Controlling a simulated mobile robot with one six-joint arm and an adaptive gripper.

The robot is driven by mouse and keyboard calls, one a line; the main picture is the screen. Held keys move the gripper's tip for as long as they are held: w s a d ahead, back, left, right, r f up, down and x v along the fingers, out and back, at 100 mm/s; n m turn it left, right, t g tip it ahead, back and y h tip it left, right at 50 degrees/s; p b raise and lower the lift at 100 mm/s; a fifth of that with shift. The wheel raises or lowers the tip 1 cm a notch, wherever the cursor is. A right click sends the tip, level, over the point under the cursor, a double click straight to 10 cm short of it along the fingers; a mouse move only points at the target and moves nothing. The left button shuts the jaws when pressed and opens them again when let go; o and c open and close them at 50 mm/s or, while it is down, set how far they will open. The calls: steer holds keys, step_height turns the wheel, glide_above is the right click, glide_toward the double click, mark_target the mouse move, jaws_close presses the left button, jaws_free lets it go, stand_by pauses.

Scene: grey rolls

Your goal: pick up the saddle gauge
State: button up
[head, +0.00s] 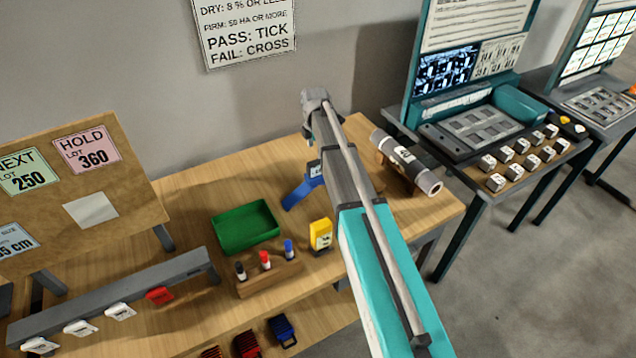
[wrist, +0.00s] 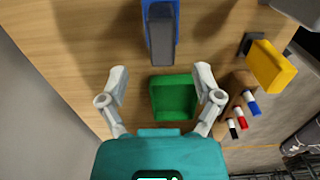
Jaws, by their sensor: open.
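The saddle gauge appears to be the blue stand with a small display (head: 304,188) on the wooden table, partly hidden behind my arm in the head view. In the wrist view the blue gauge (wrist: 160,12) shows at the top edge, with a dark grey block at its near end; its upper part is cut off. My gripper (wrist: 160,76) is open and empty, its two grey fingers spread wide. The gauge lies beyond the fingertips in that view, apart from them. My gripper is not clearly visible in the head view.
A green tray (head: 246,227) stands beside the gauge. A wooden block with markers (head: 268,273) and a yellow device (head: 320,234) stand nearer. A grey roll (head: 405,162) rests on a cradle at the table's right. A rack (head: 112,298) and notice board (head: 82,200) stand left.

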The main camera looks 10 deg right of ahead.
mark_target(315, 161)
steer(key=shift+f+b, duration=1.3)
steer(key=shift+f, duration=0.35)
steer(key=shift+f, duration=0.1)
steer(key=shift+f+b, duration=2.5)
steer(key=shift+b, duration=0.1)
jaws_close()
